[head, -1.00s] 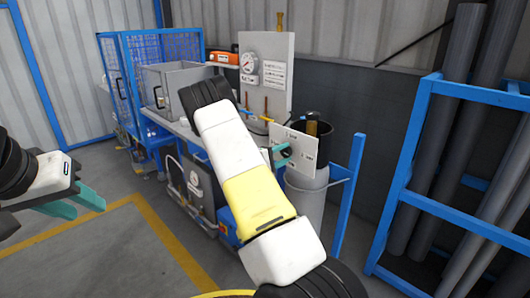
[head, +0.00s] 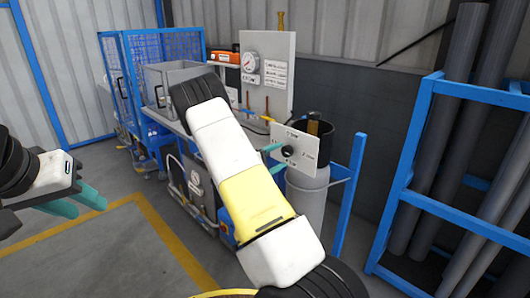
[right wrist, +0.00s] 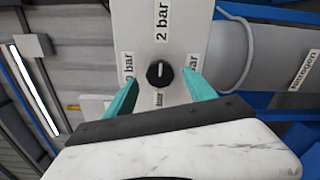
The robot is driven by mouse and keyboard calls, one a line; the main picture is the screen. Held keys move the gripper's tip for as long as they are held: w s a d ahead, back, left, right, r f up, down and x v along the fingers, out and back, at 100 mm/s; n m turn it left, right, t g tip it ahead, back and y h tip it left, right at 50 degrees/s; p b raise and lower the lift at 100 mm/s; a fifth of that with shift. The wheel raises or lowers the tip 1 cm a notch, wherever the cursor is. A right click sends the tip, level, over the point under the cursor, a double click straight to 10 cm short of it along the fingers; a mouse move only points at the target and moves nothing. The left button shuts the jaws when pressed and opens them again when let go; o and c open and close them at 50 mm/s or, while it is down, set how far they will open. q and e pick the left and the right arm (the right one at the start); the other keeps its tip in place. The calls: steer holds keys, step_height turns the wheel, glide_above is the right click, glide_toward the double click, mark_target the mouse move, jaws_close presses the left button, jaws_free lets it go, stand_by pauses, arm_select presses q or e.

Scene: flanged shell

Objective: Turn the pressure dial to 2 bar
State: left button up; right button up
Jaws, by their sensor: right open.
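The pressure dial is a round black knob (head: 287,151) with a white mark, on a pale plate (head: 301,139) with bar labels. In the right wrist view the knob (right wrist: 160,74) faces me. Its white mark runs roughly up the picture, towards the "2 bar" label (right wrist: 162,20). My right gripper (right wrist: 162,79) is open, with one teal finger on each side of the knob and a visible gap to it. The right gripper (head: 281,156) also shows at the plate in the head view. My left gripper (head: 91,210) is open and empty, far from the dial.
A round gauge (head: 249,62) is on an upright grey panel (head: 279,47) behind the dial. A grey cylinder (head: 306,200) stands below the plate. A blue rack (head: 410,185) with grey pipes is at the right. The floor at the left is clear.

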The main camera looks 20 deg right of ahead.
steer(key=v, duration=0.4)
stand_by(0.3)
steer(key=s+a+r+m+g+y, duration=0.1)
steer(key=s+r+m+g+y, duration=0.25)
steer(key=s, duration=0.55)
steer(key=s+r+m+g+y, duration=0.3)
steer(key=s+r+g+y, duration=0.1)
steer(key=s, duration=0.5)
steer(key=s+a+r+t+y, duration=0.3)
steer(key=s+a+r+y, duration=0.2)
steer(key=a, duration=0.4)
steer(key=s+a+r+t+y, duration=0.3)
steer(key=s+a+r+y, duration=0.3)
steer(key=s+a, duration=0.3)
steer(key=shift+a+r+t, duration=0.35)
steer(key=shift+a+r, duration=0.05)
steer(key=shift+a, duration=0.05)
steer(key=shift+m, duration=0.25)
